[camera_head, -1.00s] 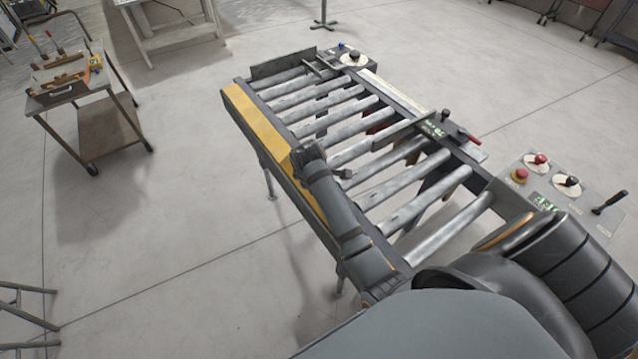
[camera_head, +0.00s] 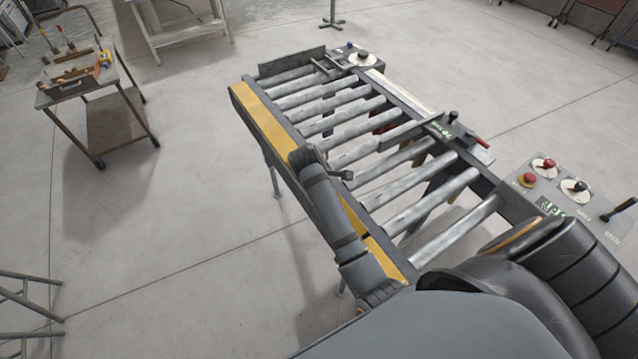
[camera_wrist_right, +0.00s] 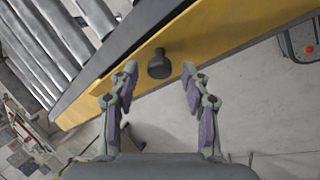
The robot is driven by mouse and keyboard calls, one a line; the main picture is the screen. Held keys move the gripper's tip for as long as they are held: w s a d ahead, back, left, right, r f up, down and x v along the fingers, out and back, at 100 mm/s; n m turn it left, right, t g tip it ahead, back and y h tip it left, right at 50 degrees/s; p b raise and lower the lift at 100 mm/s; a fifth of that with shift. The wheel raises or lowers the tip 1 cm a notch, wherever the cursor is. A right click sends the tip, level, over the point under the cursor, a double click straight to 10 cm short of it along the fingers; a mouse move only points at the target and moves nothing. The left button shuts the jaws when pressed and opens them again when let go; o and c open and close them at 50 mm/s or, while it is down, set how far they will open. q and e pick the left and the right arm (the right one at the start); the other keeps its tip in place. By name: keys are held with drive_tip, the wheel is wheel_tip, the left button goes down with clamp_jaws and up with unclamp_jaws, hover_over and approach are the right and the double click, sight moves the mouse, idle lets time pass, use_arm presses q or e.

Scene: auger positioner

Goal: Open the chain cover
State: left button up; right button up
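The chain cover (camera_head: 262,118) is a long yellow strip along the left side of the roller conveyor in the head view. The cover also fills the upper part of the right wrist view (camera_wrist_right: 215,38), where a dark round knob (camera_wrist_right: 159,66) sticks out from it. My right gripper (camera_wrist_right: 159,74) is open, with one finger on each side of the knob in the picture. I see no contact between the fingers and the knob. In the head view my right arm lies across the cover and hides part of it. My left gripper is not in view.
The conveyor's metal rollers (camera_head: 340,134) lie right of the cover. A control panel (camera_head: 568,192) with red and black knobs and a lever stands at right. A tool cart (camera_head: 108,112) stands at left.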

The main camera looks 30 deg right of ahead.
wheel_tip(320, 180, up, 10)
idle(0.5)
